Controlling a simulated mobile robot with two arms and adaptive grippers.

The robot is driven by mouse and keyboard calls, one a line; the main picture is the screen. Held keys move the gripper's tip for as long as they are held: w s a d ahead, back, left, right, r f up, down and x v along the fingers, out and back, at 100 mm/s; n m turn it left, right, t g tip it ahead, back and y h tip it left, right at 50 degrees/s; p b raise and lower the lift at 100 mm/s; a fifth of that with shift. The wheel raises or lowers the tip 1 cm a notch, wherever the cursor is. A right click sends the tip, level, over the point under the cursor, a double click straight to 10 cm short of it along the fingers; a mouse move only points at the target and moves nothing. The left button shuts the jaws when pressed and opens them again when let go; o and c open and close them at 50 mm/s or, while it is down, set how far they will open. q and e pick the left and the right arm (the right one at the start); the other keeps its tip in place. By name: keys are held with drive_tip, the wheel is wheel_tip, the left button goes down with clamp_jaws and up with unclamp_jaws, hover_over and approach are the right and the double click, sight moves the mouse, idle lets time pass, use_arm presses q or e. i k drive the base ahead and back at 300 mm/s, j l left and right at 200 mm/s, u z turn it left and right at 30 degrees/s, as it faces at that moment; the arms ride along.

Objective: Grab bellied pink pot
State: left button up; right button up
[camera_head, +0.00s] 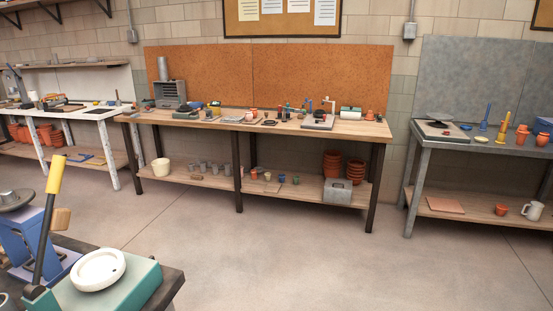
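I cannot pick out a bellied pink pot with certainty. A small reddish pot (252,114) stands on the top of the middle workbench (345,127), too small to tell its exact shape. On that bench's lower shelf (225,184) are a small orange pot (254,174), a blue pot (281,179) and a green pot (295,180). On the right grey bench (480,145), orange pots (522,135) stand near the right edge. Neither of my grippers is in view.
A near table (165,290) at the lower left holds a green-based device (135,278) with a white ring and a yellow-handled lever (54,175). Stacked terracotta pots (333,163) and a grey box (337,191) sit on the lower shelf. The floor (300,260) ahead is clear.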

sight(248, 116)
drive_tip(key=i+l+z, duration=0.25)
drive_tip(key=i, duration=0.8)
drive_tip(key=i+l+z, duration=0.3)
drive_tip(key=i, duration=0.75)
drive_tip(key=i+j+u, duration=0.1)
drive_tip(key=i+u, duration=0.15)
drive_tip(key=i, duration=0.45)
drive_tip(key=i+u, duration=0.25)
drive_tip(key=i, duration=0.5)
drive_tip(key=i+l+u, duration=0.25)
drive_tip(key=i, duration=0.45)
drive_tip(key=j, duration=0.1)
